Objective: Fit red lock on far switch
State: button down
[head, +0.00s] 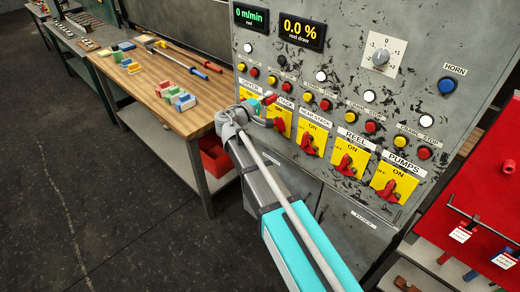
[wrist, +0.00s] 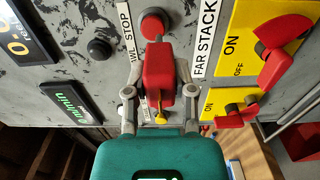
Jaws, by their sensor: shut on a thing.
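My gripper (wrist: 160,92) is shut on a red lock (wrist: 159,70), one finger on each side. A small yellow piece hangs below the lock's body. The lock is in front of the panel, left of the FAR STACK label. The far switch (wrist: 275,60) is at the upper right of the wrist view, a red handle on a yellow plate, apart from the lock. In the head view, my gripper (head: 256,108) is close to the panel and the far switch (head: 279,125) is just right of it. The lock shows only as a small red bit there.
The dryer switch (wrist: 235,112) is below the far switch in the wrist view. Rear stack (head: 309,144), reel (head: 345,164) and pumps (head: 391,189) switches line the grey panel. A wooden bench (head: 165,100) stands left. A red board (head: 485,215) is at the right.

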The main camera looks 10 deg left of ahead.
notch_tip(320, 180, down, 20)
jog(key=s+a+b, duration=0.1)
jog(key=s+b, duration=0.1)
jog(key=b, duration=1.6)
jog(key=shift+s+a+r, duration=0.15)
jog(key=shift+a+r, duration=0.1)
jog(key=shift+a, duration=0.1)
jog(key=shift+r, duration=0.1)
jog(key=shift+x, duration=1.9)
jog(key=c, duration=1)
grip_release()
jog(key=shift+c, duration=0.2)
grip_shut()
